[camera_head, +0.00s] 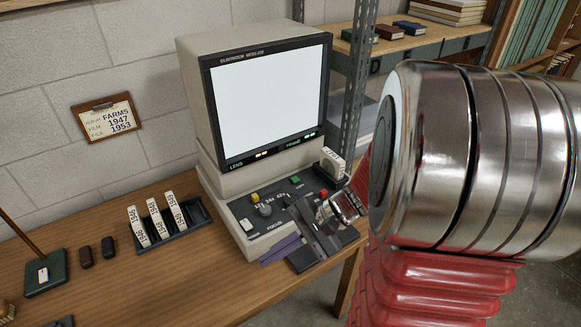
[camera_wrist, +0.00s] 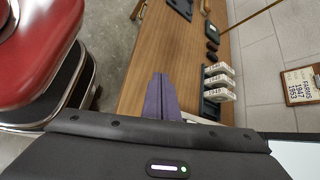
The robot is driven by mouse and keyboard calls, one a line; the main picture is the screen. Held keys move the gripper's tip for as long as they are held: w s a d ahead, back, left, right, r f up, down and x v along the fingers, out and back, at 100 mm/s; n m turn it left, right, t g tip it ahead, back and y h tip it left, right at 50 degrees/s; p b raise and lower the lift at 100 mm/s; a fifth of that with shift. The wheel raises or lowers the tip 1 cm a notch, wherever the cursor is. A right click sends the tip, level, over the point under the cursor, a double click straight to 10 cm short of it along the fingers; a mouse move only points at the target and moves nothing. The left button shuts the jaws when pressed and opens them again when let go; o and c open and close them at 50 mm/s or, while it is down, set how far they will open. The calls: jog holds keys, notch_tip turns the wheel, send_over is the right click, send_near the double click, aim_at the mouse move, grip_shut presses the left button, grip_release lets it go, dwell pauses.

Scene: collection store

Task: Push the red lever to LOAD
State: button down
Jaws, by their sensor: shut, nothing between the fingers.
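The microfilm reader (camera_head: 215,110) stands on the wooden desk with its screen lit white. A small red knob (camera_head: 323,193) shows on the right of its control panel, partly behind my wrist; I cannot tell whether it is the lever's end. No LOAD marking is readable. My gripper (camera_head: 274,252) is shut and empty, its purple fingers low in front of the panel's front edge, left of and below the red knob. In the wrist view the shut fingers (camera_wrist: 158,97) are over the desk edge, and the reader's panel is mostly hidden by my gripper body.
A yellow button (camera_head: 255,195), a dark focus knob (camera_head: 265,210) and a green button (camera_head: 296,180) are on the panel. A white film box (camera_head: 333,160) stands at its right. A black rack (camera_head: 187,231) of film boxes is to the left. Desk front is clear.

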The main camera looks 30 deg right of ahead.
aim_at(326, 194)
jog(key=d+f+m+t+h, duration=0.3)
jog(key=d+m+t, duration=0.1)
jog(key=d+m, duration=0.3)
jog(key=s+d+f+m+t+h, duration=0.1)
jog(key=d+f+m+t+h, duration=0.2)
jog(key=d, duration=0.8)
jog(key=d+f+m+t+h, duration=0.3)
jog(key=d+m+t, duration=0.4)
jog(key=d+m, duration=0.3)
jog(key=shift+s+f+m, duration=0.25)
jog(key=shift+f+m, duration=0.2)
jog(key=shift+m, duration=0.25)
jog(key=shift+w+d, duration=0.1)
jog(key=shift+w+a, duration=0.15)
jog(key=shift+w, duration=3.3)
jog(key=shift+w+a, duration=0.1)
jog(key=shift+w, duration=3.35)
jog(key=shift+d, duration=0.1)
